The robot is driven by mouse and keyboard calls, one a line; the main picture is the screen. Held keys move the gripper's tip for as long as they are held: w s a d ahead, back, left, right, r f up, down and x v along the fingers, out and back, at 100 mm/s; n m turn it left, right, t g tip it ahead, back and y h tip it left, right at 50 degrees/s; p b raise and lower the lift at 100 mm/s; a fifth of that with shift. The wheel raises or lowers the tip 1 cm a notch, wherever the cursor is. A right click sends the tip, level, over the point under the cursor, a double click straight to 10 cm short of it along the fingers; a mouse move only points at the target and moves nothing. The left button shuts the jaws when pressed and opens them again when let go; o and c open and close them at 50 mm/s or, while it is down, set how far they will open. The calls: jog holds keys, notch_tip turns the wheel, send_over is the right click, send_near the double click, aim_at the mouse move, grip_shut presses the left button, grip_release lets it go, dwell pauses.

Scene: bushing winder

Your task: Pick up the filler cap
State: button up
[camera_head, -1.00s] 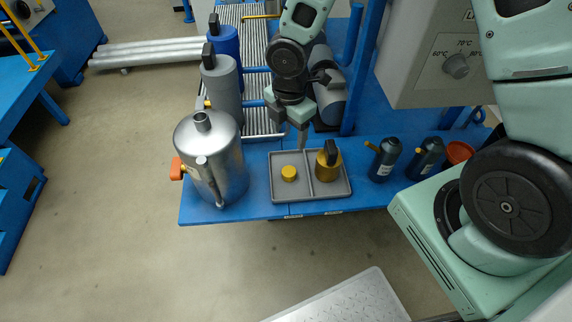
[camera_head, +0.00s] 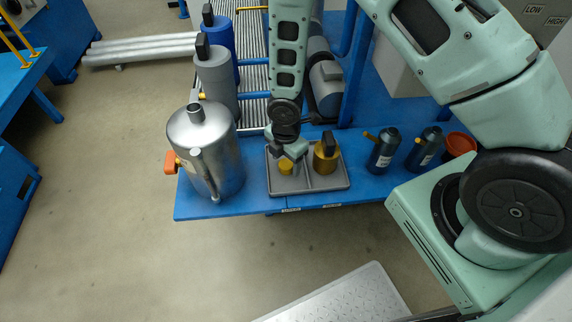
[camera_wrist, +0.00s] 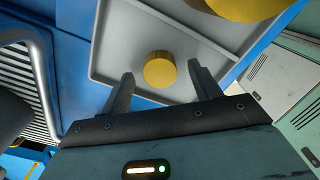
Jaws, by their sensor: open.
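The filler cap appears to be the small yellow cylinder (camera_head: 286,168) in the left compartment of the grey tray (camera_head: 316,190). In the wrist view the yellow cap (camera_wrist: 160,69) lies ahead of my gripper (camera_wrist: 158,82), between the lines of its two open fingers. No contact shows, and the gap in height is hard to judge. In the head view my gripper (camera_head: 289,153) hangs just over the cap and partly hides it. A larger brass piece with a black top (camera_head: 326,158) stands in the right compartment.
A silver metal canister (camera_head: 208,150) with an orange part stands left of the tray on the blue table (camera_head: 255,205). Two dark bottles (camera_head: 384,150) and an orange-red bowl (camera_head: 459,144) stand to the right. Grey and blue cylinders stand behind the canister.

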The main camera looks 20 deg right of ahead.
jog(key=shift+f, duration=0.55)
jog(key=c, duration=1)
